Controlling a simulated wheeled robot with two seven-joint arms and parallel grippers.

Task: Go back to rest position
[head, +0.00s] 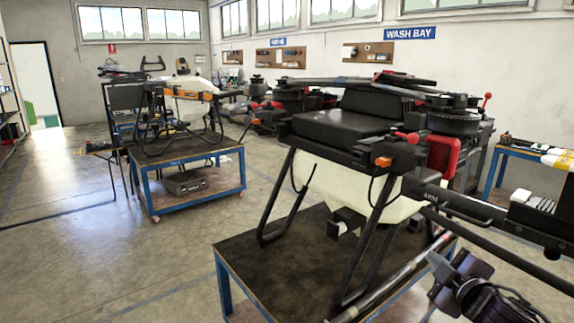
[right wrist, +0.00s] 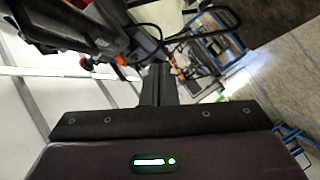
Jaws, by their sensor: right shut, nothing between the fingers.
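My right gripper (head: 458,276) is at the lower right of the head view, beside the near cart and below the drone's arm. In the right wrist view its fingers (right wrist: 157,82) are together with nothing held between them. A large spray drone (head: 350,131) with a black frame and pale tank stands on the near cart. Its dark frame also shows close by at the upper left of the right wrist view (right wrist: 95,35). I cannot tell whether the gripper touches the drone. My left gripper is not in view.
The near cart (head: 290,270) has a dark top and blue legs. A second cart (head: 185,151) with another drone (head: 185,95) stands farther left. A blue-framed bench (head: 517,151) is at the right. The floor at left (head: 90,235) is clear.

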